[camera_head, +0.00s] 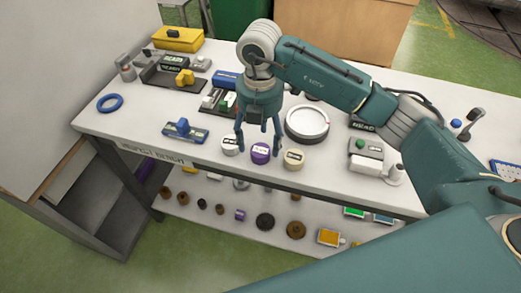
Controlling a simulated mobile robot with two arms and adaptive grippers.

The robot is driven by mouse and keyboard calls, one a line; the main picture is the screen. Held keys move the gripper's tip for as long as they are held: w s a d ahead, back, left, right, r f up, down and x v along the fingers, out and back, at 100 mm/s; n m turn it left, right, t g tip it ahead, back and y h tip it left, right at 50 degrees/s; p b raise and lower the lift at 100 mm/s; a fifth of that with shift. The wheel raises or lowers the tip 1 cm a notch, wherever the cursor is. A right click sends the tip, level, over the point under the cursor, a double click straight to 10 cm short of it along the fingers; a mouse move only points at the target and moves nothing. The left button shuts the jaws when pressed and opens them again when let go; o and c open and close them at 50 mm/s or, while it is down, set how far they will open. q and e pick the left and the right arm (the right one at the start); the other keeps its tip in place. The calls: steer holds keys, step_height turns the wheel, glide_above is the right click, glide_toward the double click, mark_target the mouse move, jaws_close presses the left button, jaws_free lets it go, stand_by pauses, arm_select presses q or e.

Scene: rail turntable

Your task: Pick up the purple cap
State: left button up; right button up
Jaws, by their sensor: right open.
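The purple cap (261,154) stands on the white bench top near its front edge, between a white cap (230,146) on its left and a cream cap (293,159) on its right. My right gripper (258,150) points down at the purple cap with its fingers spread. One finger is at the left of the purple cap, by the white cap, and another is at its right. I cannot tell whether the fingers touch the purple cap. My left gripper is not in view.
A round white dish (307,123) stands just behind and right of the caps. A blue tool (185,131) and a blue ring (110,103) lie to the left. A grey device (366,157) stands to the right. A lower shelf (215,226) holds several small parts.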

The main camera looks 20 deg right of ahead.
mark_target(260, 150)
steer(key=f+p, duration=0.1)
steer(key=f, duration=0.1)
steer(key=f+p, duration=0.1)
steer(key=f, duration=0.2)
steer(key=shift+w+d+f, duration=0.1)
steer(key=shift+w+d, duration=0.05)
steer(key=shift+w, duration=0.05)
steer(key=shift+f, duration=0.2)
steer(key=shift+w, duration=0.1)
steer(key=c, duration=0.9)
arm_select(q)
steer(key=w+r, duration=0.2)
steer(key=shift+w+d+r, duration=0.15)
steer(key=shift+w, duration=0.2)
